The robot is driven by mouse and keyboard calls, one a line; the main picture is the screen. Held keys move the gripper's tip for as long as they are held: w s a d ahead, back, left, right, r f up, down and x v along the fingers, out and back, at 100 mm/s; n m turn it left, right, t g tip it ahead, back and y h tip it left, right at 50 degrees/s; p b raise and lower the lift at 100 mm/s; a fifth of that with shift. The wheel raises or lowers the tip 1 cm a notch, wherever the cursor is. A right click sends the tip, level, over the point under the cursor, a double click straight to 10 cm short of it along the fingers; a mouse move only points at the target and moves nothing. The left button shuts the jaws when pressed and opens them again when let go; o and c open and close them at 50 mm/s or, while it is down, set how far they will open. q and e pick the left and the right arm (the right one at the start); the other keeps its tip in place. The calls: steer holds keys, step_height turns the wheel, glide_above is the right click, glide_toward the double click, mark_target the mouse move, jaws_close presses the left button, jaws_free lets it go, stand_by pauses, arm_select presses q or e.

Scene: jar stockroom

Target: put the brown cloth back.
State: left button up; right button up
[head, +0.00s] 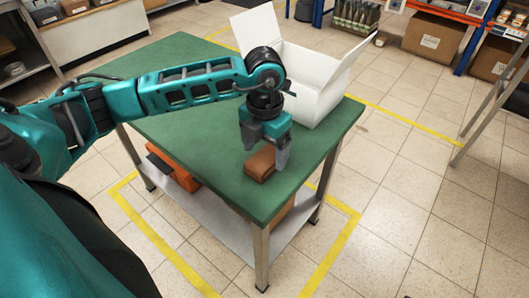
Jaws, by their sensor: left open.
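The brown cloth (260,165) looks like a small folded brown block. It lies on the green table top (200,160), near the table's front right part. My left gripper (265,157) points down directly over it, with its fingers on either side of the cloth in the picture. The gripper is open, and I cannot tell whether a finger touches the cloth. Part of the cloth is hidden behind the fingers. My right gripper is not in view.
An open white box (310,88) stands at the table's back right corner, flaps spread. An orange item (174,166) and a brown box (283,213) are on the lower shelf. Shelves (495,30) and a ladder (490,95) stand to the right. The left table top is clear.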

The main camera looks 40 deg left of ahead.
mark_target(264, 159)
arm_select(q)
step_height(264, 159, up, 10)
steer(key=p, duration=0.1)
steer(key=shift+s, duration=0.1)
stand_by(0.6)
